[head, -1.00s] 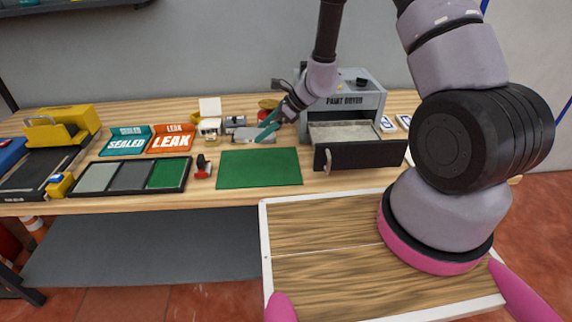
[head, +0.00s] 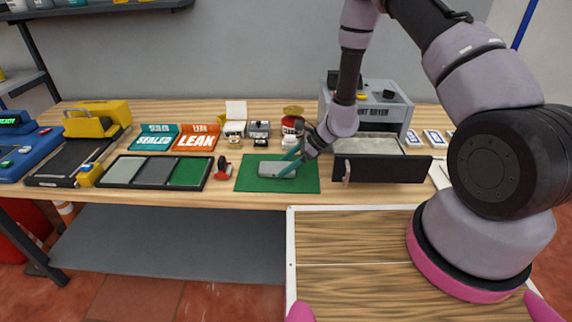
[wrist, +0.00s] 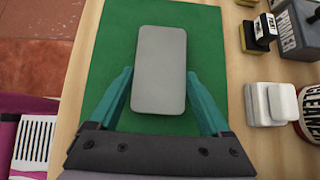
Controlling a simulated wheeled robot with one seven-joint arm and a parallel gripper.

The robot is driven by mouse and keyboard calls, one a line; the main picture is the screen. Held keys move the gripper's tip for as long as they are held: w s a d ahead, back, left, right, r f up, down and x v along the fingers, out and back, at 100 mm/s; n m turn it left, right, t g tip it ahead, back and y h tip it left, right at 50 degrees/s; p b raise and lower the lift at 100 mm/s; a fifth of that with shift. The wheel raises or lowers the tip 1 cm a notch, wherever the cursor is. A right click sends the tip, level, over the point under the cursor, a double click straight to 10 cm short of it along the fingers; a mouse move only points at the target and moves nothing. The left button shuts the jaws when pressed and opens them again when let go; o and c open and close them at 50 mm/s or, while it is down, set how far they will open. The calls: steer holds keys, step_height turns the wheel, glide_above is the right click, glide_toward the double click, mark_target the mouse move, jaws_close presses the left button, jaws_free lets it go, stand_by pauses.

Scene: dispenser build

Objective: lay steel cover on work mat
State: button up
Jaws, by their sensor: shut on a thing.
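The steel cover (wrist: 159,70) is a flat grey plate with rounded corners. It lies between the teal fingers of my gripper (wrist: 160,102), which is shut on its two long sides. In the head view the cover (head: 275,170) is over the green work mat (head: 305,182), and my gripper (head: 290,163) reaches it from the right. The cover is within the mat's outline and looks flat and level. I cannot tell whether its underside touches the mat.
The paint dryer (head: 375,100) stands right of the mat with its drawer (head: 380,168) pulled out. A red-and-black stamp (head: 222,170) and a tray of coloured pads (head: 113,170) lie left.

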steer(key=o, duration=1.3)
steer(key=shift+f, duration=0.1)
steer(key=v, duration=1.2)
steer(key=shift+r, duration=0.25)
steer(key=s+d+r+n, duration=0.1)
steer(key=r+n, duration=0.1)
steer(key=r, duration=0.6)
steer(key=s+d+r+n+h, duration=0.1)
steer(key=d+r+n, duration=0.15)
steer(key=r, duration=0.55)
steer(key=s+d+r+n, duration=0.1)
steer(key=s+r+n, duration=0.15)
steer(key=r, duration=0.45)
steer(key=s+d+r+n+t+h, duration=0.2)
steer(key=s+d+r, duration=0.2)
steer(key=s+r, duration=0.1)
steer(key=s+d+r+n+t+h, duration=0.2)
steer(key=s+d+r+n, duration=0.1)
steer(key=s+d+r, duration=0.1)
steer(key=s+d+r+n+t+h, duration=0.2)
steer(key=s+d+r, duration=0.2)
steer(key=r, duration=0.4)
steer(key=shift+s+r+t, duration=0.15)
steer(key=shift+s+t, duration=0.25)
steer(key=shift+s, duration=0.5)
